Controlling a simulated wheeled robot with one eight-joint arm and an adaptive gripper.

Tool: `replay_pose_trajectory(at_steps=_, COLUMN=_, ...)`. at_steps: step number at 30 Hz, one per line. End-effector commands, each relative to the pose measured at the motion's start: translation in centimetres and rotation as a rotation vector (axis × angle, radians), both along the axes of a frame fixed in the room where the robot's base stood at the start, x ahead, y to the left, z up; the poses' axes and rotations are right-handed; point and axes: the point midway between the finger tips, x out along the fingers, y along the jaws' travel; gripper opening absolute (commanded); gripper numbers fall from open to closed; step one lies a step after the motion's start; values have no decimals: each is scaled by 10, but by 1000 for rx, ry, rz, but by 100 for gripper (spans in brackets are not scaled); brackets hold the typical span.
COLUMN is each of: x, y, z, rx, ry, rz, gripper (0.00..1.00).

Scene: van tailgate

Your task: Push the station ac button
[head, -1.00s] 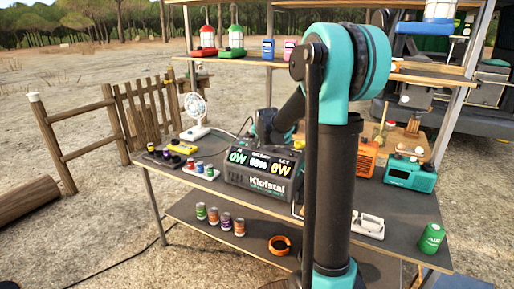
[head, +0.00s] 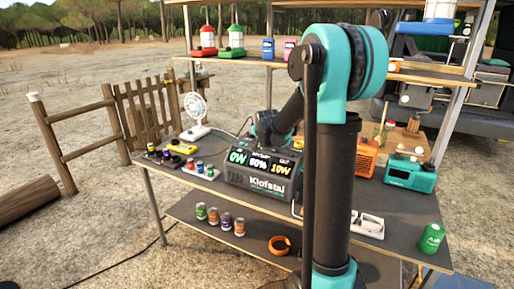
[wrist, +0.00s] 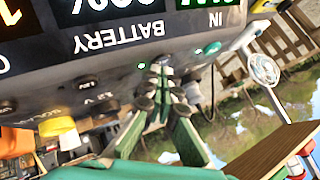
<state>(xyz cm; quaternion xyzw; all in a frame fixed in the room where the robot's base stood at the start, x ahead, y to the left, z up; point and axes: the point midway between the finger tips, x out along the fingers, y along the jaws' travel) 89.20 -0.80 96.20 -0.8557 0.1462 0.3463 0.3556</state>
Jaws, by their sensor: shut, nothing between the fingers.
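The dark grey power station (head: 262,183) stands on the upper table shelf, its display reading 0W, a percentage near 60 and an orange 10W. In the wrist view the station (wrist: 45,100) appears upside down, with IN and BATTERY labels and small dark buttons or knobs along its edge. My gripper (wrist: 163,85) is shut and empty, its green and black fingers at the station's panel. I cannot tell which button is the AC one, or whether the fingertips touch it; they cover that spot. A green-lit spot (wrist: 212,47) shows beside them. In the head view the arm reaches behind the station's top.
A white fan (head: 196,108) stands left of the station. Small cans (head: 199,167) and a yellow device (head: 182,147) lie nearby. An orange box (head: 363,158) and a teal radio (head: 409,174) stand at the right. A yellow plug-like part (wrist: 62,132) sticks out from the panel.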

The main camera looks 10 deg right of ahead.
Motion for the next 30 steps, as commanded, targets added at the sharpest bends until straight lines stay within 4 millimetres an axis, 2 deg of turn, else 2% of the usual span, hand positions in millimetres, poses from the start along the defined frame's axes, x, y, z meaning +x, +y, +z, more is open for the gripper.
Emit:
replay_pose_trajectory(at_steps=11, x=0, y=0, z=-2, rx=0, ry=0, rz=0, gripper=0)
replay_pose_trajectory(at_steps=30, x=0, y=0, z=11, rx=0, ry=0, rz=0, gripper=0)
